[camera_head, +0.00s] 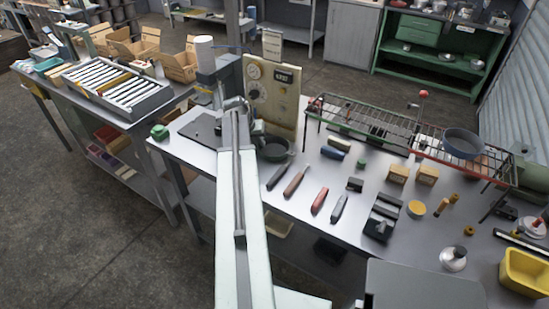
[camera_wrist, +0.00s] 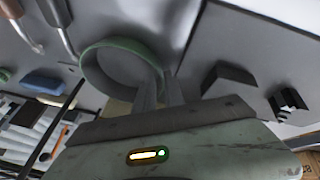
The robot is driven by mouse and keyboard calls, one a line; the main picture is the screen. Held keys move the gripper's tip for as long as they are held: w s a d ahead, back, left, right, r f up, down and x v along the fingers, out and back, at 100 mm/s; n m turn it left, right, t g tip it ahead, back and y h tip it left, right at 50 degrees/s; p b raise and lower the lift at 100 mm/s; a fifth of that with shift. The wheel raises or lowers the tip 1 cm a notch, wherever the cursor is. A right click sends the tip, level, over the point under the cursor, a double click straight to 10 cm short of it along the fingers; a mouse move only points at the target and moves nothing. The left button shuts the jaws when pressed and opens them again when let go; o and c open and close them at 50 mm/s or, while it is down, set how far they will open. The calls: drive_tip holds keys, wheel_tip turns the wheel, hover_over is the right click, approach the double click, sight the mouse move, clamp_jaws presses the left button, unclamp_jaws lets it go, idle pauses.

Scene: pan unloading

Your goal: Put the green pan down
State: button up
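The green pan (camera_head: 273,151) is low over the grey bench, just right of my arm and in front of the cream panel, with its left side partly hidden. In the wrist view its green rim (camera_wrist: 103,44) shows as a ring, and its edge runs to my fingers. My gripper (camera_wrist: 160,82) is shut on the pan at that edge, its two fingers close together. In the head view my arm hides the fingers. I cannot tell whether the pan touches the bench.
A wire rack (camera_head: 385,128) stands at the back right with a blue pan (camera_head: 463,143) on it. Several tools, including a red-handled one (camera_head: 319,200), lie in front of the green pan. A cream panel with dials (camera_head: 283,95) stands behind it. A small green block (camera_head: 160,131) sits left.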

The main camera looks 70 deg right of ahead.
drive_tip(key=shift+f, duration=0.15)
clamp_jaws()
idle(1.4)
drive_tip(key=shift+p, duration=0.35)
wheel_tip(320, 180, up, 10)
drive_tip(key=p, duration=1)
wheel_tip(320, 180, down, 4)
drive_tip(key=b, duration=0.4)
